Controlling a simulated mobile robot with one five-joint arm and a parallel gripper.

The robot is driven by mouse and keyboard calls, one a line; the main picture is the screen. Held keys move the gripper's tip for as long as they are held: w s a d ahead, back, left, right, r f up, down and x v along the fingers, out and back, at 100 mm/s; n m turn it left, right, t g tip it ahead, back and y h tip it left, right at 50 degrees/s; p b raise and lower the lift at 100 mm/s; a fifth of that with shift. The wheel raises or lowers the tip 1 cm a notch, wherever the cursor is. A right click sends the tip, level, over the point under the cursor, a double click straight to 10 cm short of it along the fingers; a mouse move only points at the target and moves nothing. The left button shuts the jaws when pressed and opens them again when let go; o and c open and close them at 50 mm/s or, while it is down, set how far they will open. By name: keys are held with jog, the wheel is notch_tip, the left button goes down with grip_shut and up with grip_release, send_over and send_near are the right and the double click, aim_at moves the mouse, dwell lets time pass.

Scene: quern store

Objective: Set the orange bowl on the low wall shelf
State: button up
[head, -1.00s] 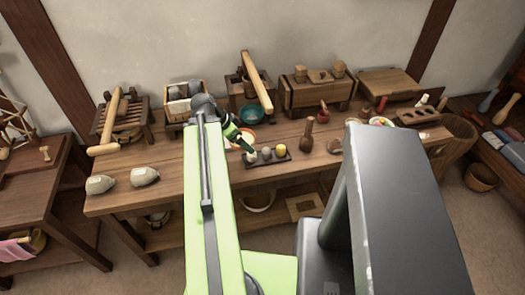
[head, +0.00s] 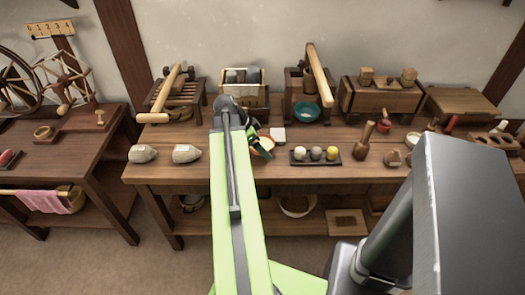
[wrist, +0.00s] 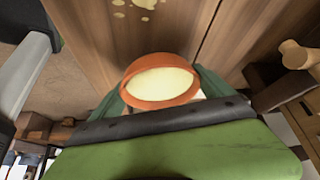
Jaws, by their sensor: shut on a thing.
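The orange bowl (wrist: 160,84), with a cream inside, sits between the green fingers of my gripper (wrist: 161,93) in the wrist view. My gripper is shut on it. In the head view the bowl (head: 266,145) shows partly behind my gripper (head: 259,144), over the workbench top. I cannot tell from these views how far it is above the bench. I cannot make out a low wall shelf for certain in any view.
The long wooden workbench (head: 225,174) carries a dark tray (head: 297,158) with small balls, a teal bowl (head: 306,112) and two pale sacks (head: 186,153). Wooden boxes stand along the wall. A side table (head: 75,160) stands at left, with open floor between.

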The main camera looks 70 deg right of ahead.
notch_tip(320, 180, down, 2)
jog(key=shift+f+b, duration=0.1)
jog(key=shift+b, duration=0.25)
jog(key=shift+r, duration=0.25)
jog(key=shift+f, duration=0.2)
jog(key=o, duration=1.2)
jog(key=shift+r, duration=0.1)
jog(key=shift+r+p, duration=0.3)
jog(key=shift+p, duration=0.15)
jog(key=p+v, duration=1)
jog(key=v, duration=0.1)
jog(key=shift+w+a+r, duration=0.15)
jog(key=shift+w+r, duration=0.05)
jog(key=shift+r, duration=0.05)
